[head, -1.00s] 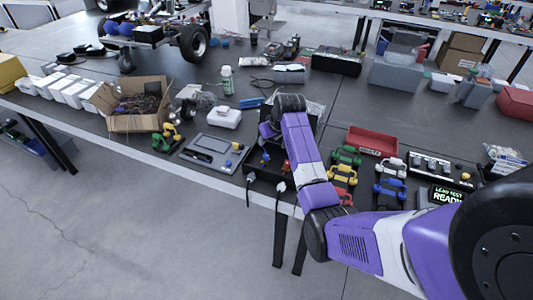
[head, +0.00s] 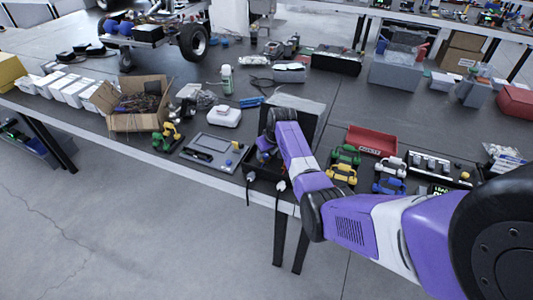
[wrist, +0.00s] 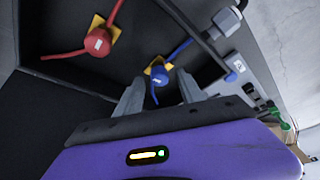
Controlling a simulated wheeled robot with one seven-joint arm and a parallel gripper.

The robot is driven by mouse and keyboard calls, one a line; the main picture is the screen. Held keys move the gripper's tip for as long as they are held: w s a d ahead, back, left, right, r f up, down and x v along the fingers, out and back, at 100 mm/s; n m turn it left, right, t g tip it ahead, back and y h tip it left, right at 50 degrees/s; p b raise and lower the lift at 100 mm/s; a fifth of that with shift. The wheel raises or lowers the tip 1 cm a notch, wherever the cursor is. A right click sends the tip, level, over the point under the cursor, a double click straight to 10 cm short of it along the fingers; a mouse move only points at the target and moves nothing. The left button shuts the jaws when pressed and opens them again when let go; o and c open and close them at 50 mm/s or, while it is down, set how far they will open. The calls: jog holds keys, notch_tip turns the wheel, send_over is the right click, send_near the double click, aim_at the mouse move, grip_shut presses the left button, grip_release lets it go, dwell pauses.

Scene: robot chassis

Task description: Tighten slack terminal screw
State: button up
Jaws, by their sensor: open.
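In the wrist view, a red terminal (wrist: 97,42) with a red lead and a blue terminal (wrist: 158,74) with a blue lead sit on yellow mounts inside a dark open box (wrist: 55,85). My gripper (wrist: 160,84) has its two grey fingers apart, one to each side of the blue terminal's near end. I cannot tell whether they touch it. Which screw is slack does not show. In the head view the box (head: 262,186) is at the table's front edge, and my arm hides most of it and the fingers.
A grey tray (head: 212,150) lies left of the box. A cardboard box (head: 135,122) with wires is further left. A grey plug (wrist: 226,20) is on the box's rim.

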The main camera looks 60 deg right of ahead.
jog(key=shift+c, duration=0.4)
grip_shut()
